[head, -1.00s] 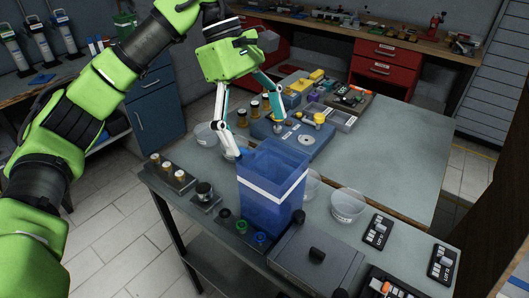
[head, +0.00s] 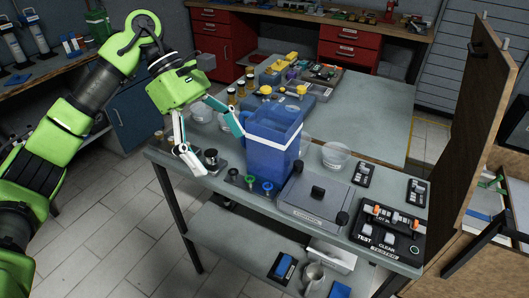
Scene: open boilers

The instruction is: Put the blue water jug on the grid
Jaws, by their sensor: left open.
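The blue water jug (head: 268,152), a tall open box with a pale band, stands upright on the grey workbench (head: 365,122) in the head view. My left gripper (head: 221,152) is open and empty just left of the jug. Its teal finger points at the jug's upper left edge; I cannot tell whether they touch. The white finger hangs further left, over the bench's front edge. No grid is clearly recognisable. A flat grey unit with a black knob (head: 316,205) sits right of the jug. My right gripper is not in view.
Green and blue ring knobs (head: 258,184) sit close before the jug. A clear bowl (head: 335,156) stands right of it, and a control panel (head: 387,234) at the front right. A blue device with yellow parts (head: 285,98) lies behind.

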